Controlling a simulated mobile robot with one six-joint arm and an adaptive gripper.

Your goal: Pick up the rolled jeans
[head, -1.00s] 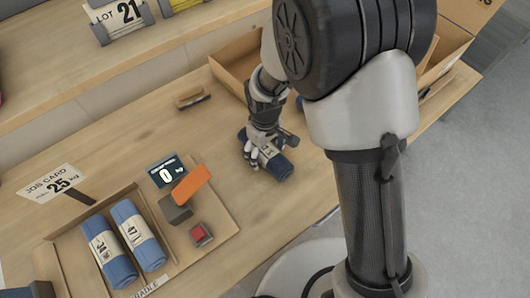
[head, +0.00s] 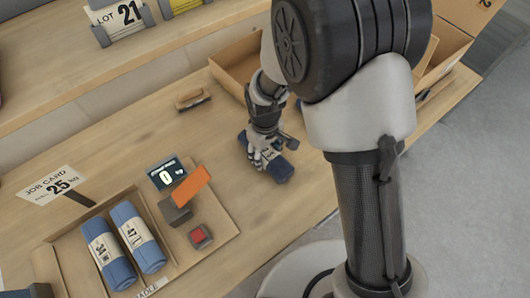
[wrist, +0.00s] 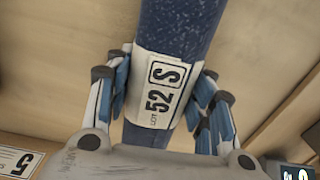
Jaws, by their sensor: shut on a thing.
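A dark blue rolled pair of jeans (head: 281,170) lies on the wooden bench in the head view. My gripper (head: 263,152) is over it with its fingers shut around its middle. In the wrist view the roll (wrist: 176,40) runs between the two sets of fingers (wrist: 160,95), and its white paper band reads "52 S". I cannot tell whether the roll is touching the bench or slightly above it. Two lighter blue rolls with white bands, a left one (head: 107,252) and a right one (head: 138,236), lie side by side in a shallow tray at lower left.
A wooden brush (head: 193,99) lies behind my gripper. An open cardboard box (head: 232,68) stands behind. Bench between tray and gripper is clear.

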